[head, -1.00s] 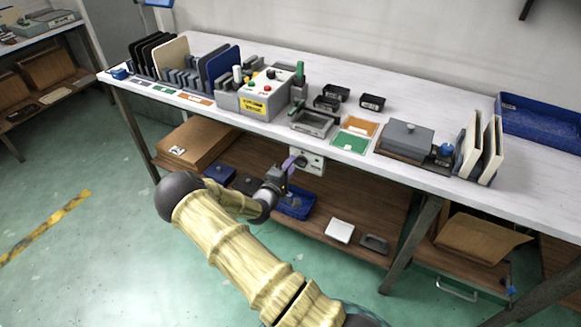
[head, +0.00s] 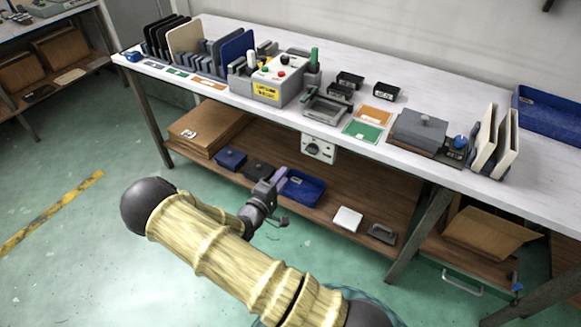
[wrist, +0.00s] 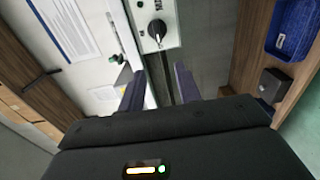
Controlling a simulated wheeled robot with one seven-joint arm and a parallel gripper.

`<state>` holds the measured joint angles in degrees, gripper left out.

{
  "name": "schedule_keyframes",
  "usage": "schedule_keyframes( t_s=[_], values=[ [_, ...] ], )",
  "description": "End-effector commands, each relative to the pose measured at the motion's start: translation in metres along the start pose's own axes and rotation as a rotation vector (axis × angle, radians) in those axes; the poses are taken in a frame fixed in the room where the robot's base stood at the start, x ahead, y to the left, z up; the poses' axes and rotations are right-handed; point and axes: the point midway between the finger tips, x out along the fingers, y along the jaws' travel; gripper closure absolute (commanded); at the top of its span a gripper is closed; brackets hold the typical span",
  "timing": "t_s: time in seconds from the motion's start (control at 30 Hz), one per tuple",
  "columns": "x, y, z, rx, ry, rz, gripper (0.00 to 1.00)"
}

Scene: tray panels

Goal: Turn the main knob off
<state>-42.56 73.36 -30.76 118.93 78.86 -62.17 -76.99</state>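The main knob (head: 313,148) is a black rotary knob on a white panel (head: 329,153) mounted under the front edge of the workbench. In the wrist view the knob (wrist: 157,29) shows at the top centre, with a pale mark on its pointer. Printing beside it is too small to read. My gripper (head: 280,176) is in front of the bench, below and left of the panel in the head view. In the wrist view its two fingers (wrist: 158,82) are spread with nothing between them. The knob is ahead of the fingertips and apart from them.
A grey control box (head: 270,82) with buttons stands on the white bench top (head: 440,105), among racks, trays and cards. The lower wooden shelf (head: 335,193) holds a blue tray (head: 303,187) near my gripper. The floor in front is clear.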

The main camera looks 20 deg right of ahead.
Motion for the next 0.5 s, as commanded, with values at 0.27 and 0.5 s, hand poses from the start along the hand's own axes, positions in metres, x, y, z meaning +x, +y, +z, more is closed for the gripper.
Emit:
schedule_keyframes(
  t_s=[0.27, 0.5],
  values=[
    [-0.042, 0.000, -0.001, -0.001, 0.001, -0.001, 0.66],
    [-0.046, 0.000, 0.000, -0.001, 0.001, 0.000, 0.66]
  ],
)
